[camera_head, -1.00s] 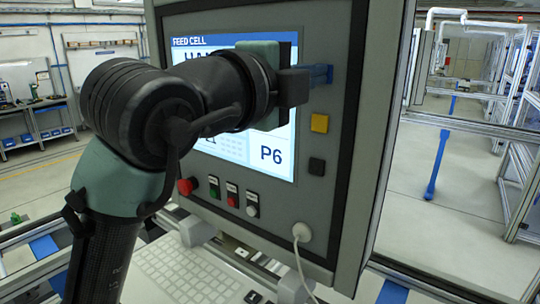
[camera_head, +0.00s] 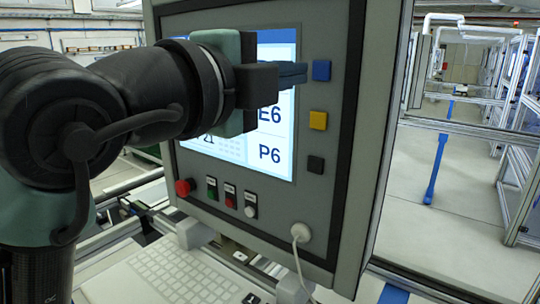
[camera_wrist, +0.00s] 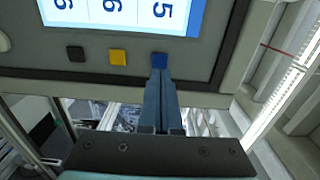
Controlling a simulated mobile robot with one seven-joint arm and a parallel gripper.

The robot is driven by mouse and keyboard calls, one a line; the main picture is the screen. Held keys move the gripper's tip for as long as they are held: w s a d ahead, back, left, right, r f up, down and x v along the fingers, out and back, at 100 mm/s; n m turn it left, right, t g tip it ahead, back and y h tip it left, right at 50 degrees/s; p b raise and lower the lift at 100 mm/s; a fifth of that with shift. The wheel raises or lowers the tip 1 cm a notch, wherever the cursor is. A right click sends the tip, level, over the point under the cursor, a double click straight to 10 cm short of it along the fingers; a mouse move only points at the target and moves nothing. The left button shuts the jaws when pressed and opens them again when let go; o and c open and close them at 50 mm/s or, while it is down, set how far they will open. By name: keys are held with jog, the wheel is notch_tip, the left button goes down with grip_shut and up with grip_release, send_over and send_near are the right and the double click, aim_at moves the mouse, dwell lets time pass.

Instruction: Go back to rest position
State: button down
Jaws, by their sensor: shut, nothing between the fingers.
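My gripper (camera_head: 303,72) is in front of the control panel (camera_head: 345,160), its dark blue fingers closed together and empty. The fingers point right, toward the blue button (camera_head: 321,70), with a small gap in the head view. In the wrist view the closed fingertips (camera_wrist: 160,76) line up with the blue button (camera_wrist: 159,60); I cannot tell the depth between them there. My arm and gripper hide the upper left of the lit screen (camera_head: 275,140), where "E6" and "P6" are readable.
Below the blue button are a yellow button (camera_head: 318,120) and a black one (camera_head: 316,164). A red knob (camera_head: 184,187) and several small buttons line the lower panel. A keyboard (camera_head: 185,275) lies below. A frame rail (camera_head: 470,141) runs at right; open floor lies beyond.

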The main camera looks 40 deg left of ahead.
dwell(0.4)
jog(key=d+n+t, duration=0.1)
jog(key=d, duration=0.1)
jog(key=w+d+r+n+t+h+b, duration=0.1)
jog(key=d, duration=0.2)
jog(key=w+d+r+n+t+h, duration=0.1)
jog(key=d, duration=0.2)
jog(key=shift+w+d, duration=0.1)
jog(key=shift+d, duration=0.15)
jog(key=s+d+n+t+y+b, duration=0.1)
jog(key=s+d+n+t+b, duration=0.2)
jog(key=d+n, duration=1.1)
jog(key=s+d+t, duration=0.1)
jog(key=s+t, duration=0.2)
jog(key=s, duration=0.1)
jog(key=shift+s+f, duration=0.15)
